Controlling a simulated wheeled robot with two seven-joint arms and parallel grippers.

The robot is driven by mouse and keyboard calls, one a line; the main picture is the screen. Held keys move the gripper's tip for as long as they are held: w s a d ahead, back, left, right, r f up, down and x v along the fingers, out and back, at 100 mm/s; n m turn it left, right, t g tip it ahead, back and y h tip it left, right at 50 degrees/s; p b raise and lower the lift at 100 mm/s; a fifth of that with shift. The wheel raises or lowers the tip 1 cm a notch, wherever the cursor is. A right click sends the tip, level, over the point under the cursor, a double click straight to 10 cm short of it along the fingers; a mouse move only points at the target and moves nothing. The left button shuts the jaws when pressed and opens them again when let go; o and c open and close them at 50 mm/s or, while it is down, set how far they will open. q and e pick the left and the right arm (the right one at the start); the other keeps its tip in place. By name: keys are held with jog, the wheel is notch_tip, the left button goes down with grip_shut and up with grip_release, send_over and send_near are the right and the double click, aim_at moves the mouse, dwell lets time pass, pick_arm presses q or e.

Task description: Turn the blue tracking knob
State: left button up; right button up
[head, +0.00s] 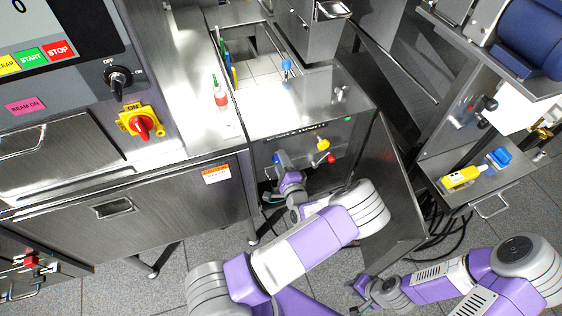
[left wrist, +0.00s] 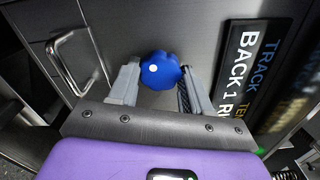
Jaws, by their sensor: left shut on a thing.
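The blue tracking knob (left wrist: 160,70), a lobed round knob with a white dot, sits on the steel front panel between the two fingers of my left gripper (left wrist: 160,78). The fingers are shut on its sides. In the head view the blue knob (head: 278,159) shows at the panel's left, with my left gripper (head: 272,176) just below it. My right gripper (head: 358,288) is low at the bottom right, away from the panel; its finger opening is too small to tell.
A yellow knob (head: 323,144) and a red knob (head: 331,160) are on the same panel, right of the blue one. An open metal door (head: 391,190) stands to the right. A metal handle (left wrist: 72,62) is left of the knob in the wrist view.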

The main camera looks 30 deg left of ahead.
pick_arm(q)
jog(key=o, duration=1.1)
jog(key=shift+c, duration=0.2)
jog(key=p+v, duration=0.1)
jog(key=v, duration=0.6)
jog(key=shift+s+d, duration=0.15)
jog(key=shift+s, duration=0.1)
jog(key=s+d+f+n+g+h, duration=0.2)
jog(key=s+f+n+g+h, duration=0.25)
jog(key=f, duration=0.35)
jog(key=s+d+f+n+g+h, duration=0.1)
jog(key=s+f+n+g+h, duration=0.3)
jog(key=f, duration=0.4)
jog(key=s+d+r+n+g+h, duration=0.2)
jog(key=s+d+n+h, duration=0.3)
jog(key=s+d+h, duration=0.3)
jog(key=d+r+h, duration=0.1)
jog(key=d, duration=0.2)
jog(key=shift+s+r, duration=0.2)
jog(key=shift+s, duration=0.2)
